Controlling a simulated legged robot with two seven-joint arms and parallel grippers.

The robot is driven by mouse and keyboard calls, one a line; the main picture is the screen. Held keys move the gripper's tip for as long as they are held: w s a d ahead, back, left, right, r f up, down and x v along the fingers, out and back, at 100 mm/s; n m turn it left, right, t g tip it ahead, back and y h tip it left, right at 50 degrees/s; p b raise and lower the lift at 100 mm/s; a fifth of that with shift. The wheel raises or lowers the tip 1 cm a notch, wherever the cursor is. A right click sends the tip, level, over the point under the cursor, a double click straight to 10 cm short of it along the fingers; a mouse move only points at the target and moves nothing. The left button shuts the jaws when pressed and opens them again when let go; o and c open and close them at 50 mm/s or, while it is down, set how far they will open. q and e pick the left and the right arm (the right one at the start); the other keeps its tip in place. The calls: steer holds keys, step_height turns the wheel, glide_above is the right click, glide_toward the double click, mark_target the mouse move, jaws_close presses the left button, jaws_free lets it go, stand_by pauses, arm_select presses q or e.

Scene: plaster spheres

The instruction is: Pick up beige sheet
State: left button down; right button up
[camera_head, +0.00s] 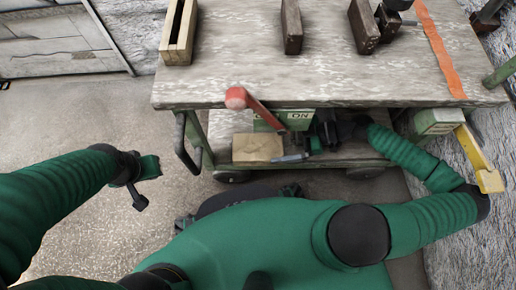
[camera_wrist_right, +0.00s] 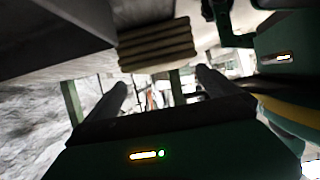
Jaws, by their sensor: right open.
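The beige sheet (camera_head: 258,147) lies on the lower shelf of the cart, below the tabletop's front edge. In the right wrist view a beige slab with ridged edges (camera_wrist_right: 157,45) appears ahead of the fingers, which seems to be the same thing. My right gripper (camera_head: 314,141) reaches under the tabletop from the right and is just right of the sheet. In the wrist view my right gripper (camera_wrist_right: 163,88) has its two dark fingers wide apart, with nothing between them. My left gripper (camera_head: 143,184) hangs over the floor at left, away from the cart; its jaws are unclear.
The tabletop (camera_head: 240,82) overhangs the shelf and sits close above my right arm. A red handle (camera_head: 250,100) juts from its front edge, and a blue-grey tool (camera_head: 291,158) lies beside the sheet. A yellow lever (camera_head: 480,160) is at right. Floor at left is clear.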

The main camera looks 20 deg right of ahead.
steer(key=shift+x, duration=1)
steer(key=x, duration=0.2)
steer(key=b+x, duration=0.1)
steer(key=x, duration=0.2)
steer(key=shift+s+f, duration=0.1)
steer(key=shift+f, duration=0.2)
steer(key=c, duration=1.3)
steer(key=shift+c, duration=0.4)
steer(key=shift+r, duration=0.15)
